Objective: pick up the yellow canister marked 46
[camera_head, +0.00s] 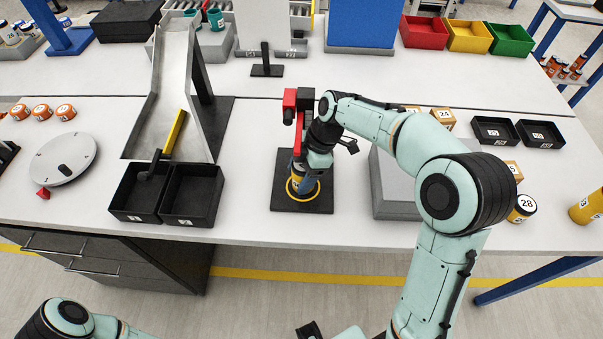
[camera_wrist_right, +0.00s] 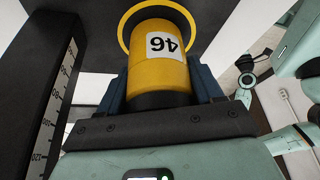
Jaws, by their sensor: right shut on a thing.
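The yellow canister marked 46 (camera_wrist_right: 158,62) is between the blue fingers of my right gripper (camera_wrist_right: 165,88), its label upside down in the wrist view. A yellow ring (camera_wrist_right: 124,33) shows around its far end. In the head view my right gripper (camera_head: 305,176) points down over a black base plate (camera_head: 318,206) with a yellow ring. The canister is mostly hidden there by the gripper, and I cannot tell whether it touches the plate. Part of my left arm (camera_head: 70,318) shows at the bottom left; its gripper is not seen.
A red-topped stand (camera_head: 291,100) rises beside my right gripper, and its scale (camera_wrist_right: 55,105) is close in the wrist view. A grey block (camera_head: 393,190) is to the right. Black bins (camera_head: 192,200) and a metal chute (camera_head: 172,80) are left. Canister 28 (camera_head: 521,208) stands far right.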

